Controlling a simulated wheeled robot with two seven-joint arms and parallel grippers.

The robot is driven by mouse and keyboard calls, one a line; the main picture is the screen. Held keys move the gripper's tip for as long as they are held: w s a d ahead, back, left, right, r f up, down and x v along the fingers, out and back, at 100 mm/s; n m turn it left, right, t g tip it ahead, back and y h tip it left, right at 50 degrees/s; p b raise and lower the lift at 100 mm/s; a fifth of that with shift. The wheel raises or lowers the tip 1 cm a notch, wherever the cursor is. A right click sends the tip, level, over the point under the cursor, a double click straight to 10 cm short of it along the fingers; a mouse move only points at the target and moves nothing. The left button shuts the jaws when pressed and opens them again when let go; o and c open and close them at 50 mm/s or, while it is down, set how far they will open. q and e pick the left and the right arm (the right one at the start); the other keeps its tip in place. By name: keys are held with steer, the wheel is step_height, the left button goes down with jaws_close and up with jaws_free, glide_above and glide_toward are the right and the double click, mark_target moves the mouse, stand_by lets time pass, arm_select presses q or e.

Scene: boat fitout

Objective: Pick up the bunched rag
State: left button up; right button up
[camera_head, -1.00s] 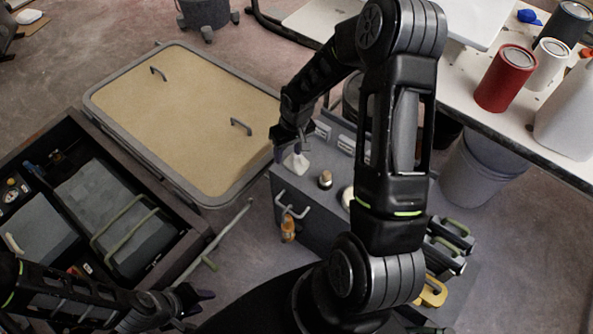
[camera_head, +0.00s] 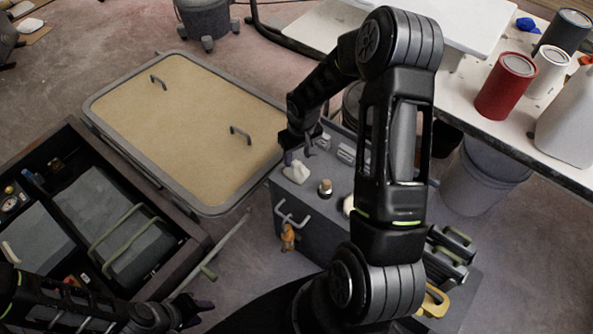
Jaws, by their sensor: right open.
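The bunched rag appears to be the small crumpled white thing (camera_head: 297,173) on the near left part of the grey toolbox top (camera_head: 318,215). My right gripper (camera_head: 301,151) is open, pointing down just above and behind it. I cannot tell whether a fingertip touches it. Nothing shows between the fingers. My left gripper (camera_head: 192,312) is low in the picture, away from the rag. Its jaws are too dark and small to read.
A small jar (camera_head: 325,188) stands right of the rag, and a round white thing (camera_head: 348,206) is partly hidden by my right arm. A tan framed panel (camera_head: 190,130) lies to the left. A workbench with a red can (camera_head: 507,86) is at right.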

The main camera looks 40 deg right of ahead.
mark_target(297, 163)
steer(key=f, duration=0.5)
steer(key=shift+w+f, duration=0.15)
steer(key=shift+w, duration=0.25)
jaws_close()
stand_by(0.5)
